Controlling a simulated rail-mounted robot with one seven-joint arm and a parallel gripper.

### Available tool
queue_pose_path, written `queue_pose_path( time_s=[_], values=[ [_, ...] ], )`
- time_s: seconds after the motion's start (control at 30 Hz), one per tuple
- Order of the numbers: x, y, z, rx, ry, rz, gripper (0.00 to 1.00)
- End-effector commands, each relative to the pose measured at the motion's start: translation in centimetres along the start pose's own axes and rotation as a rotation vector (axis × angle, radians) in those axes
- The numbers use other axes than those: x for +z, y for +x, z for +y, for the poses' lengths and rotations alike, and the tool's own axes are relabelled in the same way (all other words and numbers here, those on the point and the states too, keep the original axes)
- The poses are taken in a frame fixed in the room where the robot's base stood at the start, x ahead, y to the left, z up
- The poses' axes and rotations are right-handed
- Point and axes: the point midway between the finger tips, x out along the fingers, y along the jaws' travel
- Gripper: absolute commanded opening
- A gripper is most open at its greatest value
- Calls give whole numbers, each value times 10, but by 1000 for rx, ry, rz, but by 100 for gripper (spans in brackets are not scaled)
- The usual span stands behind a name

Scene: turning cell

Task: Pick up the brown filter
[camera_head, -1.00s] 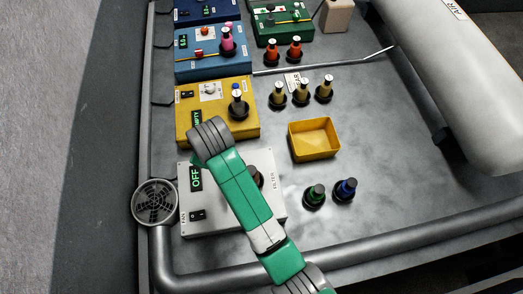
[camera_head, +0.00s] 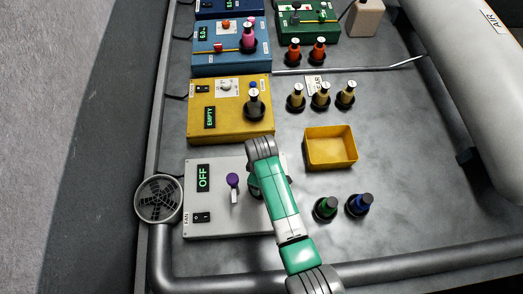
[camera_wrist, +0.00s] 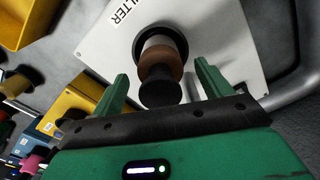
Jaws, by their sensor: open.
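The brown filter (camera_wrist: 165,56) shows in the wrist view, a brown ringed piece with a black knob, seated in a dark round socket on the white fan box (camera_wrist: 97,47). My gripper (camera_wrist: 162,80) is open, with one green finger on each side of the filter. Whether the fingers touch it I cannot tell. In the head view, my green arm covers most of the filter's place on the fan box (camera_head: 215,222), which displays OFF; a dark edge shows beside the arm. My gripper's fingers are hidden there.
A purple-topped lever (camera_head: 233,187) stands on the fan box. A green filter (camera_head: 326,207) and a blue filter (camera_head: 360,203) stand to the right. An empty yellow tray (camera_head: 331,148) and a yellow box (camera_head: 230,118) reading EMPTY lie behind. A grey pipe (camera_head: 420,262) runs along the front.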

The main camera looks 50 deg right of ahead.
Motion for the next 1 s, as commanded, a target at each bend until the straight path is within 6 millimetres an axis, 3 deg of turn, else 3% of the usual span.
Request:
queue_pose_path(
  time_s=[0.1,0.3,0.67,0.87,1.0],
  values=[
    [0,10,0,0,0,0,77],
    [0,11,0,0,0,0,77],
    [0,10,0,0,0,0,7],
    [0,9,0,1,0,1,7],
    [-1,-13,0,4,0,4,7]
  ],
)
